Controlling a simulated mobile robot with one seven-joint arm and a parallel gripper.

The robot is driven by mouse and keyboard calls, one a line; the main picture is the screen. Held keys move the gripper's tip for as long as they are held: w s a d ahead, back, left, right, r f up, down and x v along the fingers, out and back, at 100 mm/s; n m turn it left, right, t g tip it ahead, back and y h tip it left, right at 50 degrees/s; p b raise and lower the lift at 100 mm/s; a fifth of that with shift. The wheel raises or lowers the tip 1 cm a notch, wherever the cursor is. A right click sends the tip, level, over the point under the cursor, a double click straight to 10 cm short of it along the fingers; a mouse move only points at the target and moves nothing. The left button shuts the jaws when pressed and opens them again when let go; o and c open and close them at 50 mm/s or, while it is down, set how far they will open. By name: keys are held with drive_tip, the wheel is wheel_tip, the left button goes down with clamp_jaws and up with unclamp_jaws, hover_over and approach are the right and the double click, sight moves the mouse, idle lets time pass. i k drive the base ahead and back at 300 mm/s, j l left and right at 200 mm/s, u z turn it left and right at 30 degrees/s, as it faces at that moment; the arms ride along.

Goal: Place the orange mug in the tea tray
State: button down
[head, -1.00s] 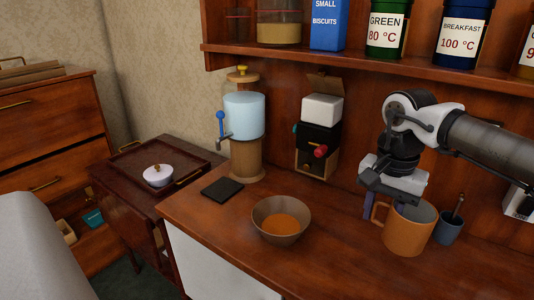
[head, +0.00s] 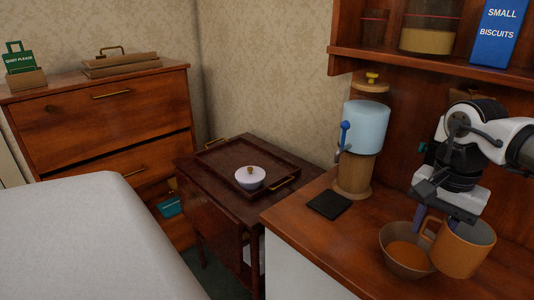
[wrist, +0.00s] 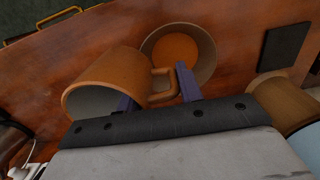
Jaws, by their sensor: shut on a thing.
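The orange mug (head: 461,248) is upright at the right of the head view, overlapping the brown bowl in the picture. It also shows in the wrist view (wrist: 105,78), with its handle between my two purple fingers. My gripper (wrist: 158,92) is shut on the mug at the handle; in the head view my gripper (head: 436,215) comes down from above. I cannot tell how far the mug is off the counter. The tea tray (head: 222,160) is dark brown with brass handles, on a small side table at centre left. A white lidded bowl (head: 249,178) sits in it.
The brown bowl (head: 402,249) with orange contents stands by the mug on the counter. A black pad (head: 329,204) and a water dispenser (head: 362,140) stand between the mug and the tray. A pale rounded seat (head: 85,240) fills the lower left.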

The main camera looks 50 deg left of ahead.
sight(235, 168)
drive_tip(key=k+j, duration=0.1)
drive_tip(key=j, duration=0.3)
drive_tip(key=k+j, duration=0.15)
drive_tip(key=j, duration=0.3)
drive_tip(key=k+j, duration=0.1)
drive_tip(key=j, duration=0.3)
drive_tip(key=k+j, duration=0.1)
drive_tip(key=j, duration=0.3)
drive_tip(key=k+j, duration=0.15)
drive_tip(key=j, duration=0.25)
drive_tip(key=k+j, duration=0.1)
drive_tip(key=j, duration=0.35)
